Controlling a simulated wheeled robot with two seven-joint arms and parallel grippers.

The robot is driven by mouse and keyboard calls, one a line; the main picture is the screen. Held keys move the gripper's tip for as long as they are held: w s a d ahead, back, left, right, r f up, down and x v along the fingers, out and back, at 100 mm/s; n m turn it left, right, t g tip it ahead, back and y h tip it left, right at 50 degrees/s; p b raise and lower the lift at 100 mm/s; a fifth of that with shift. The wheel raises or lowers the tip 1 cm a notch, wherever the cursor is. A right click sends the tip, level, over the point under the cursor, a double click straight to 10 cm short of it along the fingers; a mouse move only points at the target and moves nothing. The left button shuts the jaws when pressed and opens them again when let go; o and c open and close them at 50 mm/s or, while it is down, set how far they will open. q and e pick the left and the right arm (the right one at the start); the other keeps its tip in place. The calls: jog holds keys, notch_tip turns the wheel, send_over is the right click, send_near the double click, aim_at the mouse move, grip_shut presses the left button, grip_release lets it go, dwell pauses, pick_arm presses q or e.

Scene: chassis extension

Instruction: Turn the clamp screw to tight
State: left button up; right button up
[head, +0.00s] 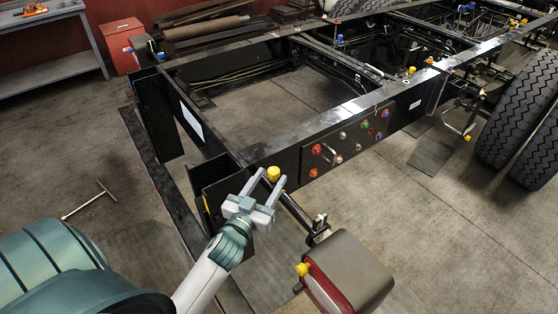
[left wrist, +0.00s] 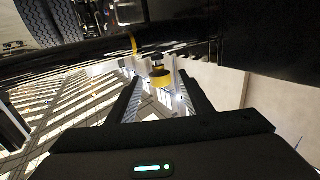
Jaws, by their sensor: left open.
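A round yellow knob (head: 273,173), which looks like the clamp screw, stands at the near corner of the black chassis frame (head: 310,128). My left gripper (head: 269,180) is open, with its fingers pointing toward the knob and their tips close to it. In the left wrist view the yellow knob (left wrist: 161,79) with a dark band shows between the tips of the open left gripper (left wrist: 159,86). I see no finger clearly touching it. How tight the screw is cannot be told. My right gripper is not in view.
A lamp housing (head: 350,270) with another yellow knob (head: 303,269) hangs at the near right. A panel with coloured knobs (head: 350,142) is on the frame side. Large tyres (head: 520,110) stand right. A T-shaped tool (head: 90,200) lies on open floor at left.

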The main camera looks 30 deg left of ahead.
aim_at(276, 168)
pick_arm(q)
jog(key=w, duration=0.2)
jog(key=w+p, duration=0.1)
jog(key=w, duration=0.2)
jog(key=shift+w+a+r, duration=0.1)
jog(key=shift+w+a, duration=0.2)
jog(key=shift+a, duration=0.1)
jog(key=shift+w+a+p, duration=0.1)
jog(key=shift+w+p, duration=0.25)
jog(key=shift+w, duration=0.45)
jog(key=shift+c, duration=0.7)
jog(key=c, duration=0.9)
